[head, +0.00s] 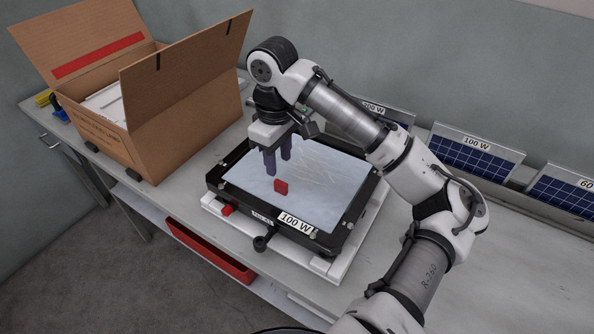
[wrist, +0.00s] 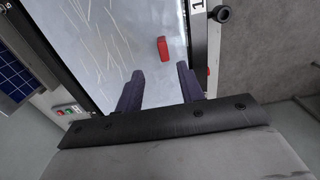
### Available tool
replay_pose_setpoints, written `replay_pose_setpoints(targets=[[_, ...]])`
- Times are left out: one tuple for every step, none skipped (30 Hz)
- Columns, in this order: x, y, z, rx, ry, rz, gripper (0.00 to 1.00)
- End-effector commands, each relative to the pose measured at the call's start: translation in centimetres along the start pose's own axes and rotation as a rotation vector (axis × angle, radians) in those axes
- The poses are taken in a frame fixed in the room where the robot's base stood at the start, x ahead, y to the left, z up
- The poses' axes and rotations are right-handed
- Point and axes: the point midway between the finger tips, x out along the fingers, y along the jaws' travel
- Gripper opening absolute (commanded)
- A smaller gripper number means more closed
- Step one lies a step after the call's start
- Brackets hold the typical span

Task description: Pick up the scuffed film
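The scuffed film (head: 315,178) is a pale, clear sheet with scratch lines, lying over the front of a black floodlight housing (head: 328,241) labelled 100 W. A red tab (head: 281,187) stands up on the film near its front-left part. My gripper (head: 278,168) points down above the film, just behind the tab, with its two dark fingers apart and nothing between them. In the wrist view the film (wrist: 125,50) fills the upper middle, and the red tab (wrist: 163,48) lies ahead of the open fingertips. I cannot tell the exact height of the fingertips above the film.
The housing sits on a white base (head: 214,208) on the grey bench. An open cardboard box (head: 190,95) stands to the left. Blue panels in holders, including one labelled 100 W (head: 470,152), line the back right. A red bin (head: 210,252) is below the bench.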

Motion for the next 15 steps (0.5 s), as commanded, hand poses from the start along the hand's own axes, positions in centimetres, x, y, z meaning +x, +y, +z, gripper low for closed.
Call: replay_pose_setpoints(targets=[[0.7,-0.1,0.0,-0.001,0.001,-0.003,0.38],[1.0,-0.1,0.0,0.0,0.001,-0.002,0.38],[1.4,-0.1,0.0,0.0,0.001,-0.002,0.38],[1.6,-0.1,0.0,0.0,0.001,-0.002,0.38],[1.7,-0.1,0.0,0.0,0.001,-0.001,0.38],[1.8,-0.1,0.0,0.0,0.001,0.0,0.38],[2.0,-0.1,0.0,0.0,0.001,0.0,0.38],[2.2,-0.1,0.0,0.0,0.001,0.0,0.38],[2.5,-0.2,0.1,0.0,0.001,-0.002,0.38],[2.8,-0.3,0.1,0.0,0.002,-0.003,0.38],[3.2,-0.4,0.2,0.0,0.002,-0.002,0.38],[3.7,-0.6,0.2,-0.001,0.002,-0.004,0.38],[4.2,-0.7,0.3,0.0,0.002,-0.003,0.38],[4.6,-0.8,0.3,0.0,0.002,-0.004,0.38],[5.0,-0.9,0.4,-0.001,0.002,-0.003,0.38]])
